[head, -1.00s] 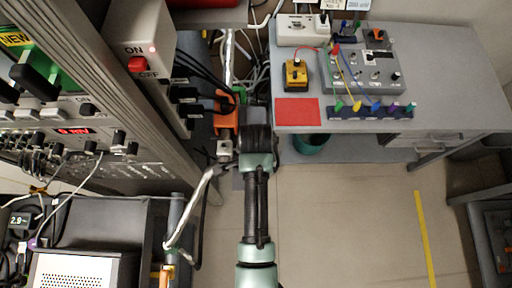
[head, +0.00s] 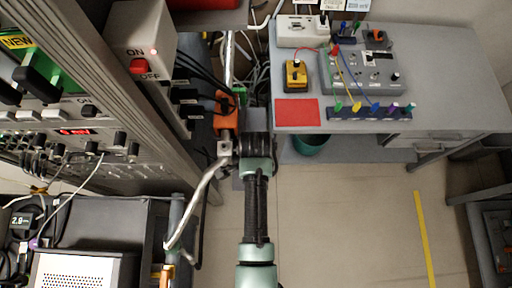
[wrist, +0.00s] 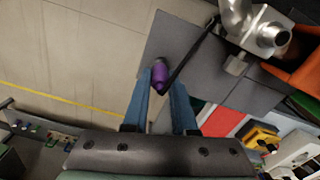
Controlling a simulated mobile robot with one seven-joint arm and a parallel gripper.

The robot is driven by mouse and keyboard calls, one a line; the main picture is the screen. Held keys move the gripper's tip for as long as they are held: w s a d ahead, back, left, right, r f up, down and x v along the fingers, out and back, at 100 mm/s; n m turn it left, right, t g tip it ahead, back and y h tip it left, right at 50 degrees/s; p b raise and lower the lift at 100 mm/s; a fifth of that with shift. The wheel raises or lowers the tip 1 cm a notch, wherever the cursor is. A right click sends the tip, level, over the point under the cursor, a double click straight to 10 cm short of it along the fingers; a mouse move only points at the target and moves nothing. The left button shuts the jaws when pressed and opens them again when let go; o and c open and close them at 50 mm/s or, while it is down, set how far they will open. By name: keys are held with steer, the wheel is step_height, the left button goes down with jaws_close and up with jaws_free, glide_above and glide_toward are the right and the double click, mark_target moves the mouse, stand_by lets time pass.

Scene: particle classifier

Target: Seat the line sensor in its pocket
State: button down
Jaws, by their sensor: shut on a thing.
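In the wrist view a small purple cylinder (wrist: 161,79), which I take to be the line sensor, sits between the two blue fingers of my gripper (wrist: 161,84). My gripper is shut on it. A black cable (wrist: 191,56) runs from it up and right toward a metal pipe fitting (wrist: 254,30). The sensor appears apart from the fitting. In the head view my arm hides the gripper and sensor. I cannot make out the pocket for certain.
An orange part (head: 226,116) and a bent silver pipe (head: 201,193) stand just left of my arm. The instrument rack (head: 128,80) is farther left. A grey bench (head: 440,90) with a red mat (head: 297,112) is at right. Open floor (head: 345,220) lies right of my arm.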

steer(key=shift+r, duration=0.15)
step_height(320, 180, up, 10)
steer(key=shift+f+b, duration=0.1)
steer(key=shift+b, duration=0.6)
